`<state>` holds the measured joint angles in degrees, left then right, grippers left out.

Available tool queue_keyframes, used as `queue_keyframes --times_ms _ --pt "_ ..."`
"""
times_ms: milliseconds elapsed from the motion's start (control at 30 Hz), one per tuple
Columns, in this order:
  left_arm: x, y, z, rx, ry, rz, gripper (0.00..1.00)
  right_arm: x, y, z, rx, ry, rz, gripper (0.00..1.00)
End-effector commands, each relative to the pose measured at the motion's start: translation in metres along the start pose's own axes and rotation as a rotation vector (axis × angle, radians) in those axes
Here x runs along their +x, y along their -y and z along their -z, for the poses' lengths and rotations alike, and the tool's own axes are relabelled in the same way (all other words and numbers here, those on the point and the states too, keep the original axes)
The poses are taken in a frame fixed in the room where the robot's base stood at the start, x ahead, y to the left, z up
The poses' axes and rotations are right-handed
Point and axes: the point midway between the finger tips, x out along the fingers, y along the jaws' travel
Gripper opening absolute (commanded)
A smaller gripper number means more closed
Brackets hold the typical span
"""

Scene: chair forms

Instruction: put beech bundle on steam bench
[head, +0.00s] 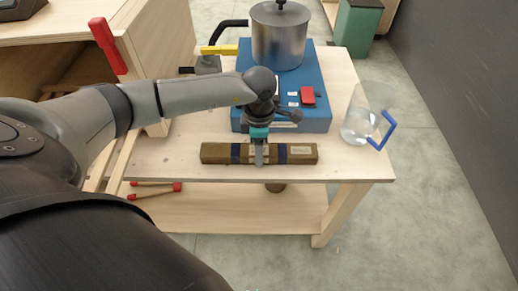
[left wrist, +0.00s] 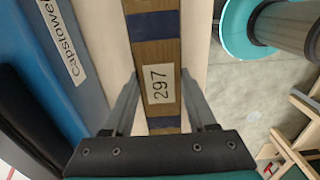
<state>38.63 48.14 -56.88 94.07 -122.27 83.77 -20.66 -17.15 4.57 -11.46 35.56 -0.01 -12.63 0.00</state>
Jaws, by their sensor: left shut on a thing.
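The beech bundle (head: 218,153) is a long brown bar with dark blue bands and a pale label. It lies lengthwise along the front edge of the steam bench (head: 365,166), a pale wooden bench top. Whether it rests on the top or hangs just above cannot be told. My left gripper (head: 259,158) comes down from above and is shut on the bundle near its middle. In the left wrist view the bundle (left wrist: 158,55), labelled 297, runs between the two fingers (left wrist: 160,108). My right gripper is not in view.
Behind the bundle stands a blue unit (head: 318,121) with a metal pot (head: 278,38) on it. A clear jug (head: 361,121) with a blue handle stands at right. Red-tipped sticks (head: 150,194) lie on the lower shelf (head: 225,210). A red-handled tool (head: 108,46) is at upper left.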

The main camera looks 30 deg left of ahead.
Motion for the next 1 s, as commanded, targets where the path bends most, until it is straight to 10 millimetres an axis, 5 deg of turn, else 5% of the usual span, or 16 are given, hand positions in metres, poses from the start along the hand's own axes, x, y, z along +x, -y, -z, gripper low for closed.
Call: queue_keyframes --times_ms 167,200,433,800,1000 --pt "0.003 -0.001 0.000 -0.001 0.001 -0.001 0.00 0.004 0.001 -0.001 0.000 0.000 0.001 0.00" --pt "0.003 0.000 0.000 -0.001 0.000 0.000 0.60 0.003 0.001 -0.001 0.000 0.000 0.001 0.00" --pt "0.002 0.000 0.000 -0.001 0.000 0.000 0.86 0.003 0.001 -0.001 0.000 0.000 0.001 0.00" --pt "-0.003 0.000 0.000 -0.001 0.000 0.000 0.87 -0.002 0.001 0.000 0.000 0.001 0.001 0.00" --pt "-0.041 -0.001 0.000 0.000 0.003 -0.004 0.87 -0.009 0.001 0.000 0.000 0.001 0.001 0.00"
